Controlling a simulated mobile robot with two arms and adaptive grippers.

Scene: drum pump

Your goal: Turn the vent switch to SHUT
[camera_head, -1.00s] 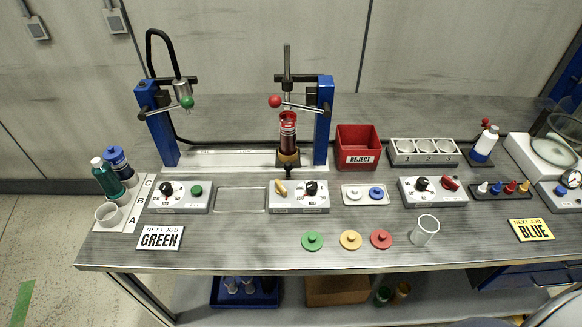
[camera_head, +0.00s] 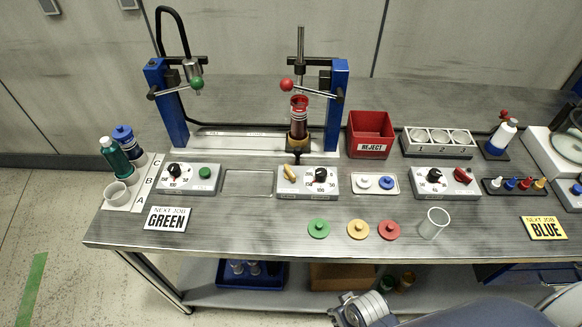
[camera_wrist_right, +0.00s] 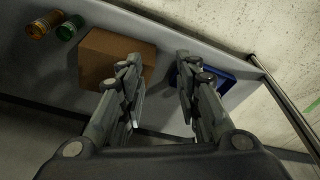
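The right control box (camera_head: 445,190) carries a black dial (camera_head: 434,175) and a red switch (camera_head: 463,175). Their small lettering is too small to read, so I cannot tell which switch is the vent switch. My right gripper (camera_wrist_right: 157,65) is open and empty in the right wrist view, over the lower shelf. Part of my right arm shows at the bottom of the head view, in front of the bench. My left gripper is not in view.
The blue press frames (camera_head: 338,105) stand behind the boxes. Green, yellow and red discs (camera_head: 389,230) and a clear cup (camera_head: 434,223) lie in front. A cardboard box (camera_wrist_right: 100,57) and a blue tray (camera_wrist_right: 235,73) are on the lower shelf, below the bench edge.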

